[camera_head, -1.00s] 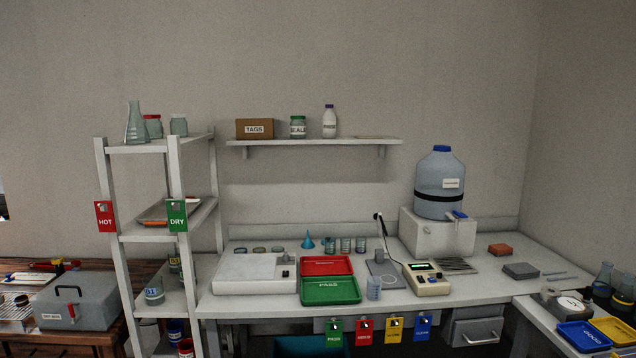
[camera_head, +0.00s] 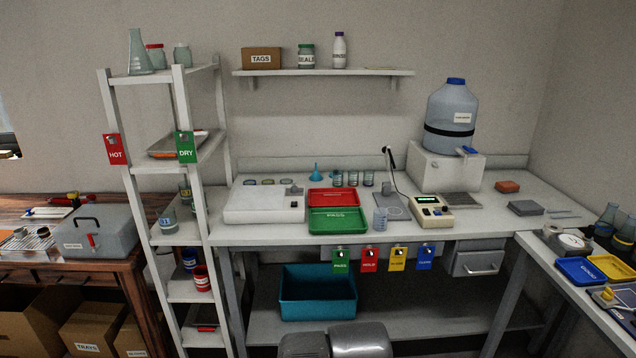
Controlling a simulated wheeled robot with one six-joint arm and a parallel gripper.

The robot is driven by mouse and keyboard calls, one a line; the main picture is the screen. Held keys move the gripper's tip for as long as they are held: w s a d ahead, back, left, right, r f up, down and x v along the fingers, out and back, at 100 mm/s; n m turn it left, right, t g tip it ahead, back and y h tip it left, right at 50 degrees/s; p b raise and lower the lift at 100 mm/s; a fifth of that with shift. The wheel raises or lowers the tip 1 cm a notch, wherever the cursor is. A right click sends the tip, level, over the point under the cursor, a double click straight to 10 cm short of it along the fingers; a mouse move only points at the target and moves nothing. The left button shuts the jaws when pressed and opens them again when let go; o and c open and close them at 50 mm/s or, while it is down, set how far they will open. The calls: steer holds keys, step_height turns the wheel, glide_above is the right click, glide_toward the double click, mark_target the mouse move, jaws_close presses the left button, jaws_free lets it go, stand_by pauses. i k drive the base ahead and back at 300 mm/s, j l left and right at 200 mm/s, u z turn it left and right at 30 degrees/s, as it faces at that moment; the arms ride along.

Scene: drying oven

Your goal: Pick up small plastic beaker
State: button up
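A small clear beaker (camera_head: 380,219) with faint markings stands upright near the front edge of the white bench, just right of the green tray. It looks like plastic, but it is too small in the picture to be sure. Several other small clear vessels (camera_head: 352,179) stand in a row behind the trays. My gripper is not in view.
A green tray (camera_head: 338,222) and a red tray (camera_head: 331,197) lie left of the beaker. A beige meter (camera_head: 433,213) sits to its right, with a probe stand (camera_head: 393,204) behind. Coloured tags (camera_head: 369,260) hang below the front edge. A teal bin (camera_head: 318,291) stands underneath.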

mark_target(380, 219)
steer(key=i+l+u, duration=0.25)
steer(key=i, duration=0.4)
steer(key=i+l+u, duration=0.2)
steer(key=i+l, duration=0.35)
